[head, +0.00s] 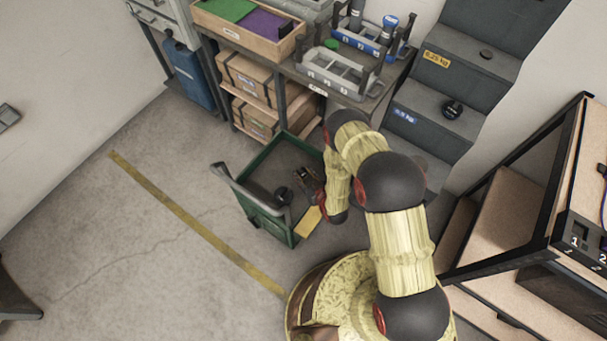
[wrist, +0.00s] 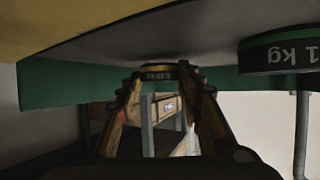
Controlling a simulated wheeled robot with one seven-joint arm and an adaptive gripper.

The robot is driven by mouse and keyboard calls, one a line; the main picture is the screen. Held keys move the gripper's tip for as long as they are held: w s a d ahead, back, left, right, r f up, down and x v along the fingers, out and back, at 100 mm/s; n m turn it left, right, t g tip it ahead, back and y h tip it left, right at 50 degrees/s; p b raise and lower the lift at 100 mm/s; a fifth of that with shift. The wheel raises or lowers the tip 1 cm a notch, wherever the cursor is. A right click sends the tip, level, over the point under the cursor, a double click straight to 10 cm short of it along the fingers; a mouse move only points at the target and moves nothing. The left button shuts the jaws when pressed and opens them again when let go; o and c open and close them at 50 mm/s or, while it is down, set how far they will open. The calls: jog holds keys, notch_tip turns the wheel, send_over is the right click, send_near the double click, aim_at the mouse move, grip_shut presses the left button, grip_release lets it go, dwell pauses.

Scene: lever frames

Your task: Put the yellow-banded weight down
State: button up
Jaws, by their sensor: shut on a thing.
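The yellow-banded weight (wrist: 158,72) is a small dark disc with a yellow rim, between my fingertips in the wrist view. My gripper (wrist: 165,82) is shut on it. In the head view my gripper (head: 310,182) reaches down inside the green cart (head: 252,172), and the weight is too small to make out there. The wrist picture is upside down, and the weight is at or very near the cart's grey floor; I cannot tell if it touches. A green-banded 1 kg weight (wrist: 283,50) sits on that floor to the right; the cart's black disc (head: 283,194) appears to be it.
A yellow patch (head: 308,222) lies at the cart's near corner. Grey steps (head: 440,105) with 0.25 kg and 0.5 kg labels hold a black weight (head: 452,109) and a small disc (head: 486,54). A shelf with boxes (head: 250,75) stands behind the cart.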

jog(key=shift+f, duration=0.2)
jog(key=o, duration=1.4)
jog(key=shift+r+p, duration=0.45)
jog(key=shift+r, duration=0.1)
jog(key=p+v, duration=0.3)
jog(key=v, duration=0.9)
jog(key=shift+r, duration=0.1)
